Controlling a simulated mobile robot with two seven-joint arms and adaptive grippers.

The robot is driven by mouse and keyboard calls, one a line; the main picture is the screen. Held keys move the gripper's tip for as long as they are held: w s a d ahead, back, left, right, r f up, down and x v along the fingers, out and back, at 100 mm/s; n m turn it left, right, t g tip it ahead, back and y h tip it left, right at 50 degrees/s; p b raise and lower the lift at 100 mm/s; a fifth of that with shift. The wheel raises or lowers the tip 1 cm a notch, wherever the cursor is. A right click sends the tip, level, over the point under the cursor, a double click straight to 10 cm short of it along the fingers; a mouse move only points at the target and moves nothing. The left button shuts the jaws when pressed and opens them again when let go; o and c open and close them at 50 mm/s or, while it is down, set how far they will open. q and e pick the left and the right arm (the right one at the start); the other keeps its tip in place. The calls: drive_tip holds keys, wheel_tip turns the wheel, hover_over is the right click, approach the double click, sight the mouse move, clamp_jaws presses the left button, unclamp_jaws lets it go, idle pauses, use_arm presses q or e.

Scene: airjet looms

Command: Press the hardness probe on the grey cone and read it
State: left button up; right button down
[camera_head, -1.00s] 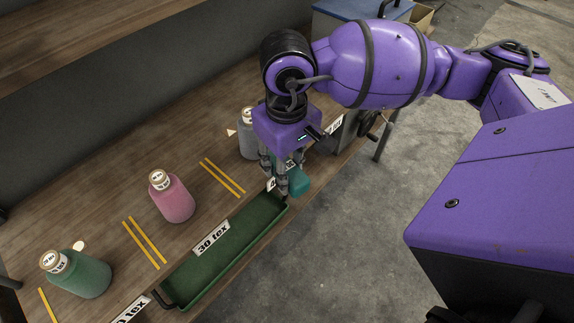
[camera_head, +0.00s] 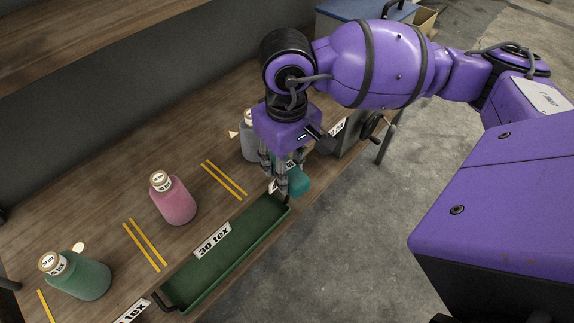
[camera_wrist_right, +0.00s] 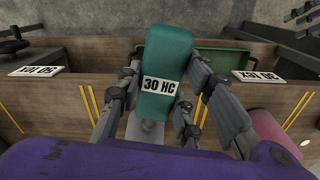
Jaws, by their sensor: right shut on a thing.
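The hardness probe (camera_head: 299,181) is a teal block in my right gripper (camera_head: 279,178), over the bench's front edge by the green tray. In the right wrist view the probe (camera_wrist_right: 164,58) sits between the fingers, its label reading "30 HC". The fingers are shut on it. The grey cone (camera_head: 248,143) stands on the bench just behind and left of my right gripper, which partly hides it. A pale grey shape below the probe in the wrist view looks like this cone (camera_wrist_right: 146,132). I cannot tell whether the probe touches it. My left gripper is out of view.
A pink cone (camera_head: 175,203) and a green cone (camera_head: 82,277) stand farther left on the wooden bench. A green tray (camera_head: 198,292) labelled "30 tex" runs along the front edge. Yellow lines (camera_head: 224,180) mark the bench sections. A shelf (camera_head: 70,45) overhangs the back.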

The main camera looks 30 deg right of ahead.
sight(307, 188)
drive_tip(key=shift+w, duration=0.35)
idle(1.1)
drive_tip(key=shift+s+d, duration=0.2)
drive_tip(key=shift+s, duration=0.95)
drive_tip(key=shift+s+d, duration=0.15)
drive_tip(key=shift+s, duration=1.05)
drive_tip(key=shift+s+d, duration=0.2)
drive_tip(key=shift+s, duration=0.95)
